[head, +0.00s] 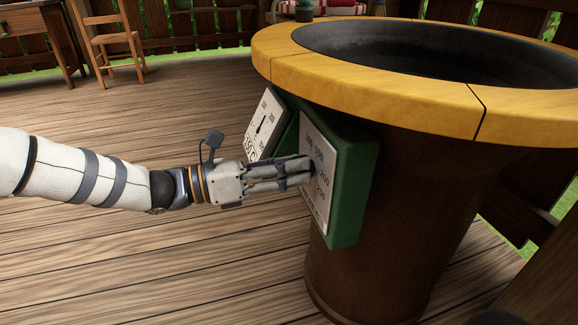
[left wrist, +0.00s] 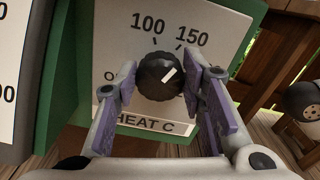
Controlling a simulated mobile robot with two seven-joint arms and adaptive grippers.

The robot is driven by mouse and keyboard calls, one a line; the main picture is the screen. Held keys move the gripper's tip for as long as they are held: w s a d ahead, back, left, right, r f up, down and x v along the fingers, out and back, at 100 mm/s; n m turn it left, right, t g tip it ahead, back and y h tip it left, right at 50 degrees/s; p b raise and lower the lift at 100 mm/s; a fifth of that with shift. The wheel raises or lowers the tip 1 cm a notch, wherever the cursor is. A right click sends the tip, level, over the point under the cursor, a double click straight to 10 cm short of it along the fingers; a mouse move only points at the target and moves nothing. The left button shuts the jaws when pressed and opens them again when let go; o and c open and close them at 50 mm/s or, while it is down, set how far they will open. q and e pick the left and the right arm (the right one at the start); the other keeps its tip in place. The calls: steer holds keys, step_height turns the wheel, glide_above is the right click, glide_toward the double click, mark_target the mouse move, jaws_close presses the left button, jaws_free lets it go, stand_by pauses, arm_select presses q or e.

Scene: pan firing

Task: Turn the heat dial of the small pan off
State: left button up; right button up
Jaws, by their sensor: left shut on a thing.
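The black heat dial (left wrist: 160,77) sits on a white panel (left wrist: 208,22) marked 100, 150 and "HEAT C". Its white pointer tilts to the upper right, near the 150 side. The panel is on the front of a green box (head: 356,190), which also shows in the head view. My left gripper (head: 304,171) reaches the panel from the left. In the left wrist view its purple-padded fingers (left wrist: 166,84) are shut on the dial, one on each side. The left finger covers part of the "O" label.
The box is fixed to a brown round stand with a yellow rim (head: 375,90) around a dark pan (head: 430,50). A second panel with a needle gauge (head: 264,123) is angled beside it. A chair (head: 115,42) stands far left. The plank floor (head: 180,260) is clear.

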arm_select(q)
steer(key=shift+f+n+p, duration=0.2)
steer(key=shift+n+p, duration=0.45)
steer(key=shift+n, duration=4.3)
steer(key=shift+f+n+p, duration=0.2)
steer(key=shift+n+p, duration=0.5)
steer(key=shift+n, duration=4.3)
steer(key=shift+f+n+p, duration=0.2)
steer(key=shift+n+p, duration=0.45)
steer(key=shift+n, duration=4.3)
arm_select(e)
steer(key=shift+w+d+r+t, duration=0.15)
steer(key=shift+w+r, duration=0.15)
steer(key=shift+r, duration=0.55)
steer(key=shift+w+a+r+t, duration=0.15)
steer(key=shift+w+r, duration=0.1)
steer(key=shift+r, duration=0.55)
steer(key=shift+d, duration=0.15)
